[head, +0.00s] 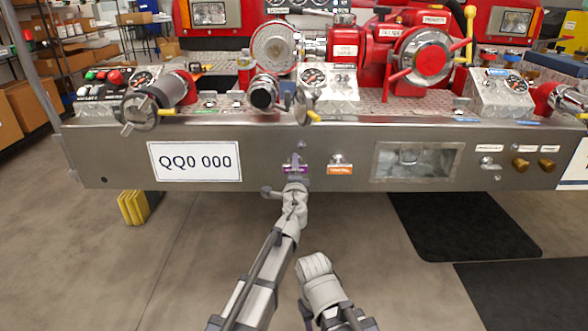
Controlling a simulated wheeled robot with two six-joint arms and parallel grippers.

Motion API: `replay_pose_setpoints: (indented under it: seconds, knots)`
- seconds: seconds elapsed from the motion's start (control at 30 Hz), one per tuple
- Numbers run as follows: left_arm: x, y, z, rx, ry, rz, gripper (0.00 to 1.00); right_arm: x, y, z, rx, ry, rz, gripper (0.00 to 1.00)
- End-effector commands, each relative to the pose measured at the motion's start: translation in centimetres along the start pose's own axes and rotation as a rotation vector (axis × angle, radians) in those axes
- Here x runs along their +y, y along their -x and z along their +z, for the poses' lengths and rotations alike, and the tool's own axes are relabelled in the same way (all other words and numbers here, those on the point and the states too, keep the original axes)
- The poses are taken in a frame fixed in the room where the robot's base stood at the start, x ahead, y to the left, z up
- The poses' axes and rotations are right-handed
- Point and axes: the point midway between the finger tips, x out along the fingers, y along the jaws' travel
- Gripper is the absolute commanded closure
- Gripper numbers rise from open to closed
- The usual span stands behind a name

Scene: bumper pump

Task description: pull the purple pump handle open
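The purple pump handle (296,168) is on the front face of the metal bumper, right of the white plate marked QQ0 000. Its purple label shows, but the lower part is mostly hidden behind my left gripper. My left gripper (295,182) is at the handle, in front of the bumper face and overlapping the handle in the picture. I cannot tell whether its fingers are closed on it. My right gripper (314,262) is lower and to the right, well short of the bumper, with nothing seen in it. Its fingers are too unclear to tell open from shut.
A similar handle with an orange label (340,169) sits just right of the purple one. Farther right are a recessed window (416,161) and brass knobs (520,163). Pipes and red valves stand above the bumper (110,150). Yellow blocks (134,207) lie on the floor at left.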

Motion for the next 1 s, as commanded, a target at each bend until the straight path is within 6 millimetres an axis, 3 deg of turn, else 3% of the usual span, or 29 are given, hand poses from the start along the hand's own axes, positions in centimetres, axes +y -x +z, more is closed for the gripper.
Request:
replay_pose_setpoints:
  seconds: [0.1,0.7,1.0]
  knots:
    - [0.00,0.05,0.03,0.000,0.000,0.000,0.31,0.00,0.00,0.01,0.000,0.000,0.000,0.50]
    - [0.01,0.06,0.03,0.000,0.000,0.000,0.99,0.00,0.00,0.01,0.000,0.000,0.000,0.50]
    - [0.01,0.06,0.03,0.000,0.000,0.000,1.00,0.00,-0.01,0.01,0.000,0.000,0.000,0.50]
